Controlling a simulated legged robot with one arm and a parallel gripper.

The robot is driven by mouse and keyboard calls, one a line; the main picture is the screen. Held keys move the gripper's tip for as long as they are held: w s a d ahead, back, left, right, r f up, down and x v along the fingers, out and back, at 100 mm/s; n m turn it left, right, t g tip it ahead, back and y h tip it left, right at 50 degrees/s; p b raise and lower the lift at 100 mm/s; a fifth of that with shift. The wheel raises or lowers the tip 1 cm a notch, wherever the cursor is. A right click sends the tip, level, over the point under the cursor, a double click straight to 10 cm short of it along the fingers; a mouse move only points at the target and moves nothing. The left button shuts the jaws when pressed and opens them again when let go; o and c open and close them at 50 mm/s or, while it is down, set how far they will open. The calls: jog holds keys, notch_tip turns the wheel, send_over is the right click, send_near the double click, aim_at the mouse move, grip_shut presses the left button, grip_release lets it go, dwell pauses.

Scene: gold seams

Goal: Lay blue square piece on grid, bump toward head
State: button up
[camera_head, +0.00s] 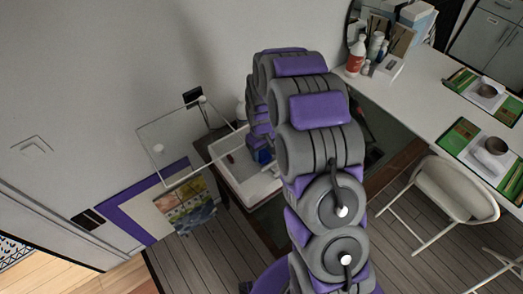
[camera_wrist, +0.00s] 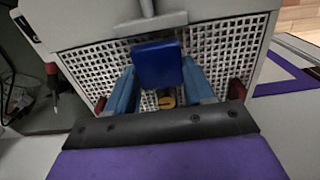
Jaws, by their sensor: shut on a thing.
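The blue square piece (camera_wrist: 158,64) sits between the fingertips of my gripper (camera_wrist: 160,72), which is shut on it, in the wrist view. Its broad flat face is turned to the wrist camera. I cannot make out its bump. The white grid (camera_wrist: 90,72) lies behind and around the piece. I cannot tell whether they touch. In the head view a small blue patch (camera_head: 262,156) shows at the white tray (camera_head: 228,184), beside my arm. My arm hides much of that area.
A yellow round thing (camera_wrist: 167,101) shows below the piece, between the fingers. A clear panel (camera_head: 180,135) stands left of the tray in the head view. The white table (camera_head: 420,95) at right holds bottles and green mats. A white chair (camera_head: 455,190) stands before it.

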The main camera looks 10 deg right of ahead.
jog(key=shift+f, duration=0.55)
dwell(0.5)
jog(key=o, duration=1.2)
jog(key=shift+c, duration=0.2)
jog(key=shift+r, duration=0.1)
jog(key=shift+r+p, duration=1.05)
jog(key=shift+r, duration=2.35)
